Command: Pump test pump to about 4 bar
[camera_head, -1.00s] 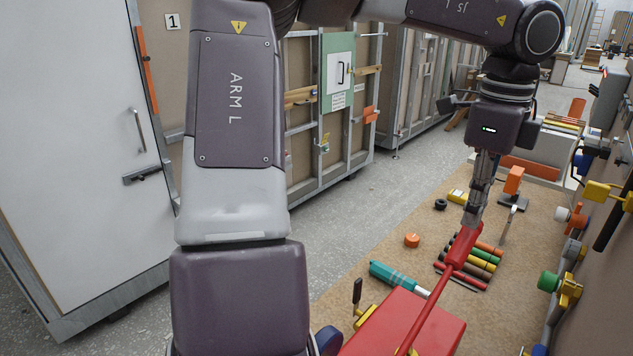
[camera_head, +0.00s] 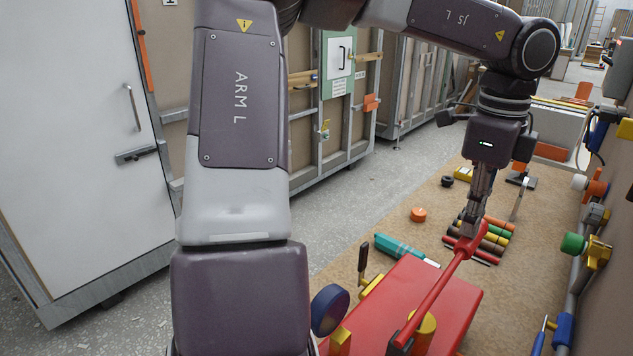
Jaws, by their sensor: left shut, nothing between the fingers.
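The test pump is a red box (camera_head: 455,292) on the brown bench, with a long red lever (camera_head: 432,300) running from its near end up to the right. A yellow cylinder (camera_head: 427,325) stands beside the lever's near end. A dark blue round part (camera_head: 330,309) sits at the pump's left; I cannot read any pressure on it. My left gripper (camera_head: 468,232) is shut with nothing between its fingers, its tips right over the lever's far grip end. I cannot tell whether they touch it. My right gripper is not in view.
Several coloured rods (camera_head: 495,236) lie just beyond the lever's end. A teal tool (camera_head: 405,248), an orange disc (camera_head: 418,215) and a black ring (camera_head: 447,181) lie on the bench (camera_head: 400,222). Pipes and a green-capped valve (camera_head: 574,243) line the right wall.

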